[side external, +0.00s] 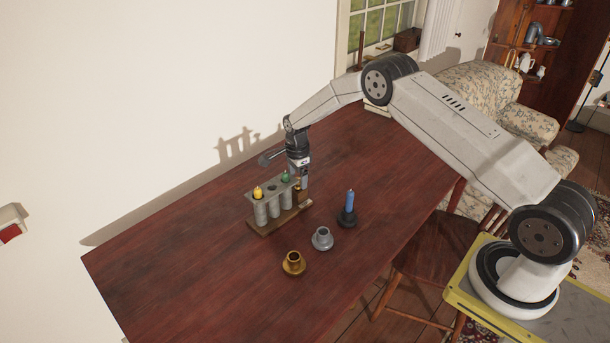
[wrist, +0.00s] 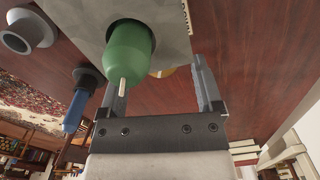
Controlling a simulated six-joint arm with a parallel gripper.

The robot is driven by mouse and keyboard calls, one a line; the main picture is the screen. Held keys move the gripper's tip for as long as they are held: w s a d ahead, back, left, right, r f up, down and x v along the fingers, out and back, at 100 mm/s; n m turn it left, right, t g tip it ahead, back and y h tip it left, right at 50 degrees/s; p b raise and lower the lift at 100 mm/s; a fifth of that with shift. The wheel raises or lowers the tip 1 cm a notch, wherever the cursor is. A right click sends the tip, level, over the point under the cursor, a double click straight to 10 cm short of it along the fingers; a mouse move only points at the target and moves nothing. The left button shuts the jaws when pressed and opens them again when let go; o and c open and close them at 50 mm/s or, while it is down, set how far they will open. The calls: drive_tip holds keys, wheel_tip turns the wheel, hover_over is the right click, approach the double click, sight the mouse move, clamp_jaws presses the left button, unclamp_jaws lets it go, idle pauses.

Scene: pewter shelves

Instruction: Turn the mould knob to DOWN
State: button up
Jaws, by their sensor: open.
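The grey candle mould (side external: 262,212) stands on the table with a yellow candle (side external: 258,192) and a green candle (side external: 285,176) in its tubes. The green candle (wrist: 128,52) is large in the wrist view, with a pale wick. My gripper (side external: 302,183) is over the mould's right end, close to the green candle. In the wrist view my gripper (wrist: 155,76) is open, its fingers apart. A pale lettered label (wrist: 186,16) is only partly visible.
A blue candle (side external: 350,200) stands in a black holder (side external: 347,218) to the right. An empty silver holder (side external: 322,240) and an empty brass holder (side external: 293,264) are in front. The left table is clear; a wall runs behind.

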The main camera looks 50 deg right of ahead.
drive_tip(key=shift+c, duration=0.3)
clamp_jaws()
drive_tip(key=shift+n, duration=3)
drive_tip(key=shift+o, duration=0.3)
unclamp_jaws()
